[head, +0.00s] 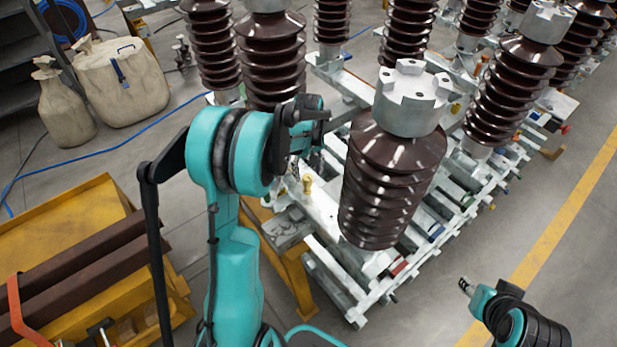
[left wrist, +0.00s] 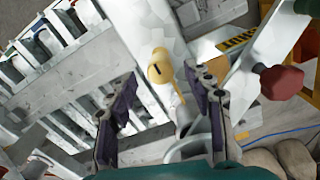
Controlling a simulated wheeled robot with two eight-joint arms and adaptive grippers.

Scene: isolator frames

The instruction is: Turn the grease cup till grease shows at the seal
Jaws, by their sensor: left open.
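The grease cup (head: 307,184), a small brass-yellow fitting, stands on the pale grey frame below my left gripper. In the left wrist view the cup (left wrist: 160,68) has a round yellow top with a short dark mark, and a thin yellowish strip shows just below it. My left gripper (head: 318,118) is open; in the left wrist view its two dark fingers (left wrist: 162,84) are spread on either side of the cup's line, with a gap to it. I cannot make out the seal or any grease. My right gripper (head: 467,286) shows only as a small tip at lower right, its jaws unclear.
A tall brown ribbed insulator (head: 385,185) with a grey metal cap stands just right of my left gripper. More insulators stand behind. A red knob (left wrist: 277,82) is at right in the left wrist view. A yellow rack (head: 80,215) and canvas sacks (head: 125,85) are at left.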

